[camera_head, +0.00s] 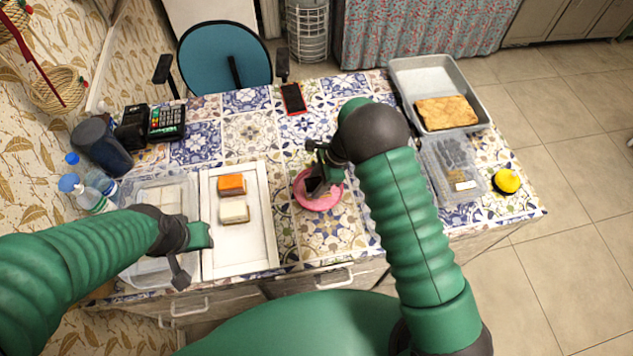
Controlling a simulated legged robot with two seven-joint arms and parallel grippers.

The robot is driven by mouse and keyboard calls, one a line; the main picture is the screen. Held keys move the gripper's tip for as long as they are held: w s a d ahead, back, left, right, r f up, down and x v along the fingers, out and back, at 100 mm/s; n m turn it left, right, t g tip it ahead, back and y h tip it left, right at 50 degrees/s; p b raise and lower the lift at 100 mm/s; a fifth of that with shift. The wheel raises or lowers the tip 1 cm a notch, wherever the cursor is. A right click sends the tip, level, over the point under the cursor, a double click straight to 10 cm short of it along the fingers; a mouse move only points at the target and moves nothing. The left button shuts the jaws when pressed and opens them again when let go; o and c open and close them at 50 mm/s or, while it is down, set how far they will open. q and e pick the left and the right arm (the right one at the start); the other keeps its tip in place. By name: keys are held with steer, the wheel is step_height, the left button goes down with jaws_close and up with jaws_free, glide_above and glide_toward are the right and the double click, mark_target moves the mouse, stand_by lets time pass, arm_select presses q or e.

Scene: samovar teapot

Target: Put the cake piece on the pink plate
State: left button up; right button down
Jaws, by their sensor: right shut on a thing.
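The pink plate (336,200) is on the tiled table, in front of the middle. My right gripper (318,183) reaches down over the plate and is shut on a small dark piece (313,185), which looks like the cake piece. The gripper hides most of this piece, and I cannot tell if it touches the plate. Two other cake pieces, one orange-topped (231,184) and one white-topped (234,211), are on the white board (241,252) to the left. My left gripper (190,256) is low at the left, near the board's front corner; its jaw opening is unclear.
A clear container (150,265) is under my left arm. Bottles (88,197), a dark jug (100,144) and a card terminal (167,121) stand at the left. A phone (293,97) lies at the back. Right are a grey tray (425,75), a plastic box (452,165) and a yellow item (507,181).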

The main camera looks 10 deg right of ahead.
steer(key=shift+a, duration=0.1)
steer(key=c, duration=1.2)
jaws_free()
steer(key=o, duration=0.4)
steer(key=shift+d+f, duration=0.1)
steer(key=shift+d, duration=0.25)
steer(key=shift+r, duration=0.3)
steer(key=v, duration=1.2)
steer(key=s+d+r+n+t+h, duration=0.1)
steer(key=s+n, duration=0.5)
steer(key=s+d+r+n+h, duration=0.1)
steer(key=s+d+n+h, duration=0.1)
steer(key=s+n, duration=0.4)
steer(key=s+d+r+n+t+h, duration=0.1)
steer(key=s+r+n, duration=0.1)
steer(key=s+n, duration=0.4)
steer(key=shift+s+d+r+t, duration=0.15)
steer(key=shift+d+t, duration=0.1)
steer(key=shift+t, duration=0.05)
